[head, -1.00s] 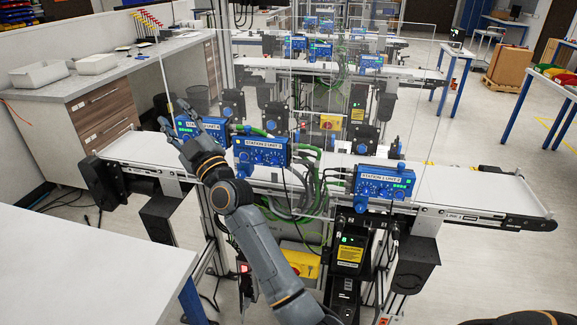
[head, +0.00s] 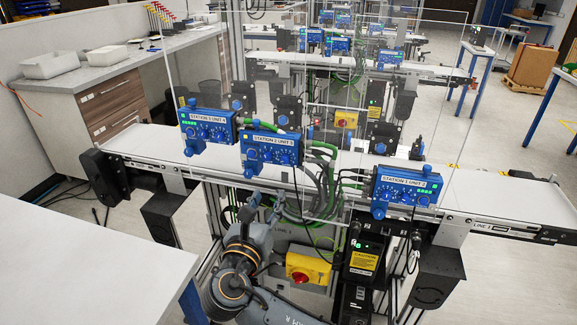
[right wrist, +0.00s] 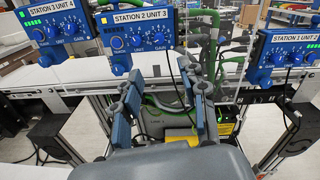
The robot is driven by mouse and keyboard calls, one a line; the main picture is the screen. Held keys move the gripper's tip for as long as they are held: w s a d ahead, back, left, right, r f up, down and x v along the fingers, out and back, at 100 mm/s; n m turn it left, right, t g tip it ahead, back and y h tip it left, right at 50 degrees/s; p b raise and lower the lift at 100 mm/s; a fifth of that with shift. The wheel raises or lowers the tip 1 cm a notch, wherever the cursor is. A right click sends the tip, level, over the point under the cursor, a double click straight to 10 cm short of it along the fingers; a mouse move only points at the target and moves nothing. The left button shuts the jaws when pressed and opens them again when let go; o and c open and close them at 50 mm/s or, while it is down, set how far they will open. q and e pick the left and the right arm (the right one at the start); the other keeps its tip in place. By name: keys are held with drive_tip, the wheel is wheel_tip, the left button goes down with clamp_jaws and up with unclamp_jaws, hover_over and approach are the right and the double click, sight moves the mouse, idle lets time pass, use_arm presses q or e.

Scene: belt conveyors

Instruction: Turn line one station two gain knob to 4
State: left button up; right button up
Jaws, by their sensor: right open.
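The blue station 2 box (head: 270,151), labelled "STATION 2 UNIT 3", stands at the near edge of the front conveyor. It also shows at the upper middle of the right wrist view (right wrist: 138,36). Its gain knob (right wrist: 158,39) is at the right of its row of small dials; the setting is too small to read. My right gripper (head: 262,207) is open and empty, below and in front of this box in the head view. In the right wrist view its two fingers (right wrist: 160,88) stand apart just below the box, not touching the knob. My left gripper is not in view.
The station 3 box (head: 207,127) stands to the left and the station 1 box (head: 407,187) to the right. A clear panel rises behind the boxes. A yellow box with a red switch (head: 308,270) and green cables are below the conveyor (head: 141,146). A white table (head: 80,250) is front left.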

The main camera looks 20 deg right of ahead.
sight(284, 162)
drive_tip(key=p+x, duration=0.2)
drive_tip(key=x, duration=1)
drive_tip(key=shift+w+r+p, duration=0.1)
drive_tip(key=shift+w+p, duration=0.05)
drive_tip(key=shift+p, duration=0.15)
drive_tip(key=shift+w+d, duration=0.3)
drive_tip(key=shift+w, duration=0.25)
clamp_jaws()
